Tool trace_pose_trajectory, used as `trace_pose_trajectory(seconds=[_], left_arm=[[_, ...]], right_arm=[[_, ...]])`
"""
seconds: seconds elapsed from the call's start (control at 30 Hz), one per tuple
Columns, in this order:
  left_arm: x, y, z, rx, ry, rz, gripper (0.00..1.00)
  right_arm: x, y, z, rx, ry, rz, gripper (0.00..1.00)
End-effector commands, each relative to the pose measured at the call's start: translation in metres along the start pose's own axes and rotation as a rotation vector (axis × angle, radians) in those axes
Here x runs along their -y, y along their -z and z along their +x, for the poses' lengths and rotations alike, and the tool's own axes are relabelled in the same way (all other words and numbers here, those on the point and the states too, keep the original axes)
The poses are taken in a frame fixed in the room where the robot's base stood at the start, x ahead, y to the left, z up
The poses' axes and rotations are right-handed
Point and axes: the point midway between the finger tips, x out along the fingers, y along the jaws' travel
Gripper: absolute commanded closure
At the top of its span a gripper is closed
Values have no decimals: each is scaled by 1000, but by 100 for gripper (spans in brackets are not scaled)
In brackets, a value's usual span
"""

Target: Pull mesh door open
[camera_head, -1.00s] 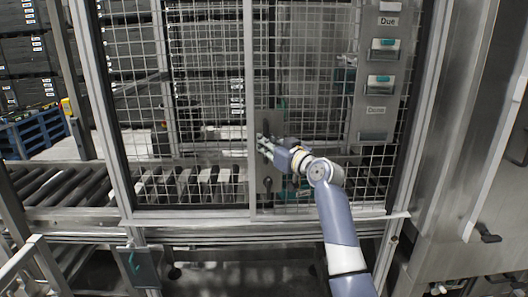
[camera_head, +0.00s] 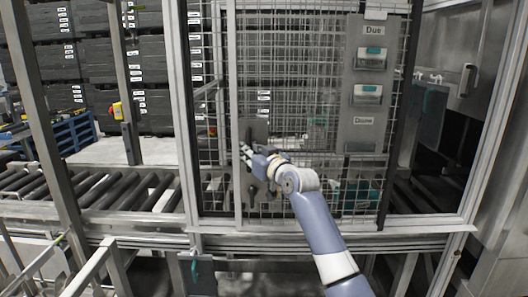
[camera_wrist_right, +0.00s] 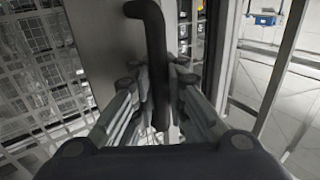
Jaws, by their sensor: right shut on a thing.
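The mesh door (camera_head: 295,100) is a wire-grid panel in a grey metal frame, and it carries a label panel marked "Due" and "Done". It stands left of the right-hand post, with an open gap (camera_head: 440,150) between its right edge and that post. My right gripper (camera_head: 248,158) is at the handle plate (camera_head: 256,128) on the door's left stile. In the right wrist view, its fingers (camera_wrist_right: 157,95) are shut on the black bar handle (camera_wrist_right: 152,40), which stands upright between them. The handle is mostly hidden by the gripper in the head view. My left gripper is not in view.
A roller conveyor (camera_head: 90,193) runs behind the frame at the left. Metal posts (camera_head: 45,130) and rails stand there. A steel cabinet (camera_head: 470,75) is at the right. Dark stacked crates (camera_head: 110,50) stand at the back.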

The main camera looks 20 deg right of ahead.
Motion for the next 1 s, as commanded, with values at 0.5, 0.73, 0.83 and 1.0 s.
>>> trace_pose_trajectory(seconds=[0.5,0.73,0.83,1.0], left_arm=[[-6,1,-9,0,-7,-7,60],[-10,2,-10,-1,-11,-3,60],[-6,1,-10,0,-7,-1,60],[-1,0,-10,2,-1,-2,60]], right_arm=[[76,-11,48,22,11,1,100],[85,-12,53,21,9,1,100],[85,-12,54,21,9,1,100],[85,-12,54,21,9,1,100]])
